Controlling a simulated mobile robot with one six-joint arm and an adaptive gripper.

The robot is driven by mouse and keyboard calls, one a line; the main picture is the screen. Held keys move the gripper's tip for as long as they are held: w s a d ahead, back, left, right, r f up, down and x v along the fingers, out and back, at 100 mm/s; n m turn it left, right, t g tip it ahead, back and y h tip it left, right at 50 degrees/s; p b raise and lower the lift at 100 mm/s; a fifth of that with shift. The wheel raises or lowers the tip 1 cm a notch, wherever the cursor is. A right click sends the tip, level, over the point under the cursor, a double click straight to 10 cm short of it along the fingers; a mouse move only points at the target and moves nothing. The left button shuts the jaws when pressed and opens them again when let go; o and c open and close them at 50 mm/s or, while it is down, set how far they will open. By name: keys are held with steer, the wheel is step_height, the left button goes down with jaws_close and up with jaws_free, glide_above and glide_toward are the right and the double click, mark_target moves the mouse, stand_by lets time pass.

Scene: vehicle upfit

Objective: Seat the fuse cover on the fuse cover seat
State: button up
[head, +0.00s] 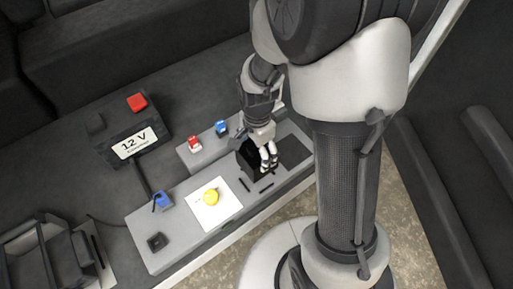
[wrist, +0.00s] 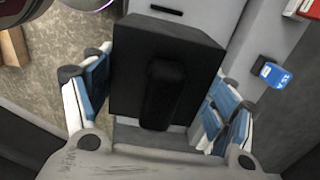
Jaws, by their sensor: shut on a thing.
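The fuse cover (wrist: 160,48) is a black block with a raised grip, filling the middle of the wrist view. In the head view, the black fuse cover (head: 248,156) shows beside my fingers, over the right part of the grey panel. A dark rectangle (head: 292,152) on the panel, right of my gripper, may be the fuse cover seat. I cannot tell whether the cover touches the panel.
A red fuse (head: 194,144) and a blue fuse (head: 221,128) stand behind. A 12 V battery (head: 130,130) is at left.

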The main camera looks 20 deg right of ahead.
steer(key=shift+f+b, duration=1.5)
steer(key=shift+f, duration=0.5)
steer(key=shift+f+b, duration=1.75)
steer(key=shift+f, duration=0.75)
stand_by(2.4)
stand_by(0.7)
steer(key=o, duration=0.8)
steer(key=shift+c, duration=0.2)
